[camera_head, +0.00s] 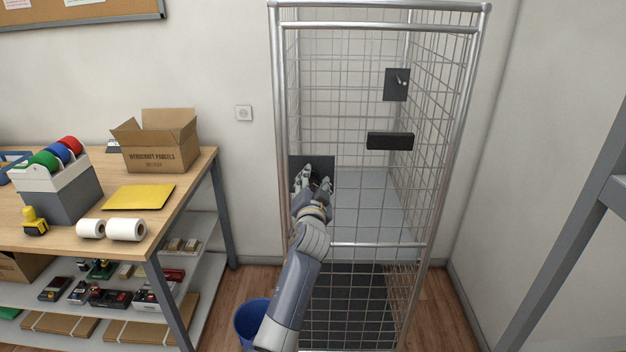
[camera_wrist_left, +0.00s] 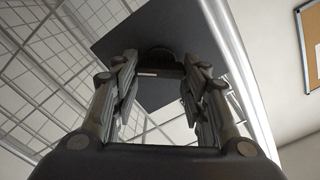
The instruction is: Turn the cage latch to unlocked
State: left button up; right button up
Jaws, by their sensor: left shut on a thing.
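The wire cage (camera_head: 345,215) stands against the wall with its door closed. A dark square plate (camera_head: 325,163) is on the left side of its front, and my left gripper (camera_head: 314,184) is at it. The gripper is shut on the dark latch knob (camera_head: 320,181), which its fingers partly hide. In the left wrist view the plate (camera_wrist_left: 120,45) and the round base of the latch knob (camera_wrist_left: 158,55) show beyond the fingers of the gripper (camera_wrist_left: 157,88). I cannot tell which way the latch is turned. My right gripper is not in view.
The door also bears a dark handle (camera_head: 390,141) and, higher, a dark plate with a small metal lever (camera_head: 397,84). A wooden workbench (camera_head: 190,195) with a cardboard box (camera_head: 160,143) stands at the left. A blue bin (camera_head: 251,320) is on the floor beside my arm.

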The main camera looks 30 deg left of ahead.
pick_arm(q)
jog(key=m+p, duration=0.2)
jog(key=m, duration=0.4)
jog(key=shift+r+m, duration=0.1)
jog(key=shift+m, duration=0.2)
jog(key=m+p, duration=0.1)
jog(key=m, duration=0.1)
jog(key=shift+a+m, duration=0.1)
jog(key=shift+m, duration=0.9)
jog(key=shift+w+m+p, duration=0.1)
jog(key=shift+m+p, duration=0.2)
jog(key=o, duration=1.1)
jog(key=shift+a, duration=0.1)
jog(key=shift+c, duration=0.2)
jog(key=shift+a+f, duration=0.1)
jog(key=shift+f, duration=0.15)
jog(key=shift+s+d+f, duration=0.1)
jog(key=shift+s+d, duration=0.1)
jog(key=shift+d, duration=0.15)
jog(key=v, duration=1.1)
jog(key=shift+s, duration=0.2)
